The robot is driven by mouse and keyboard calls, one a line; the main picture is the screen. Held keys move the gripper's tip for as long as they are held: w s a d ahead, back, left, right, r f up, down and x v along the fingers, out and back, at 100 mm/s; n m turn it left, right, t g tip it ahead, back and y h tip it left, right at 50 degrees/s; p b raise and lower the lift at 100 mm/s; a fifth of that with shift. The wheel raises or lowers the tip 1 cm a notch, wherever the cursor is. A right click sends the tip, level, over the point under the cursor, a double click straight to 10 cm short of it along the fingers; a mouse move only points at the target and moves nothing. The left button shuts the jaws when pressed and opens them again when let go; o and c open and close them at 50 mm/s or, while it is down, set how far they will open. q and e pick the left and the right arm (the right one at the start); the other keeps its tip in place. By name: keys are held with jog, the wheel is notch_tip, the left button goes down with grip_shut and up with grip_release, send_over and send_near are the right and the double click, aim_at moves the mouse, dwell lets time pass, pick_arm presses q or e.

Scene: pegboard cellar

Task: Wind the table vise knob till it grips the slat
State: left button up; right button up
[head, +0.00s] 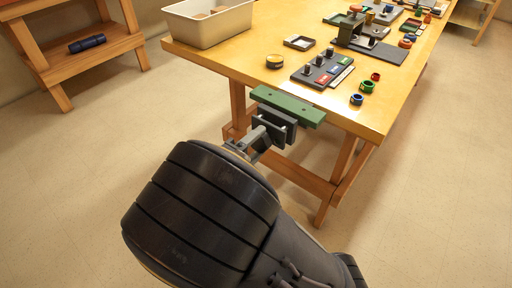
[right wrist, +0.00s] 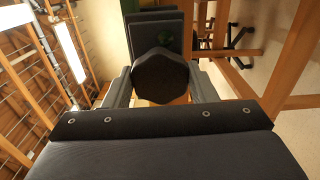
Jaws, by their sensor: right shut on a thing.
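In the right wrist view the vise's knob (right wrist: 161,76) is a black, many-sided piece in front of the dark plates (right wrist: 155,25). My right gripper (head: 244,143) is shut on the knob, and its two fingers flank it in the right wrist view (right wrist: 160,88). In the head view my right arm hides the knob. I cannot make out the slat for certain. My left gripper is not in view.
The wooden table (head: 225,65) carries a cream bin (head: 208,25), a dark board with pegs (head: 322,69), a yellow-and-black round tin (head: 275,61) and small coloured rings (head: 368,86). Table legs stand close behind the vise. A shelf (head: 85,52) stands at the left. The floor at right is clear.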

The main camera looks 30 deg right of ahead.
jog(key=m, duration=0.1)
jog(key=m+b, duration=0.1)
jog(key=m, duration=0.1)
jog(key=m+b, duration=0.1)
jog(key=shift+f+m, duration=0.3)
jog(key=shift+r+m+b, duration=0.1)
jog(key=shift+m+b, duration=1.25)
jog(key=shift+m, duration=0.55)
jog(key=o, duration=1)
jog(key=shift+c, duration=0.2)
jog(key=shift+r, duration=0.1)
jog(key=p+v, duration=0.1)
jog(key=v, duration=0.7)
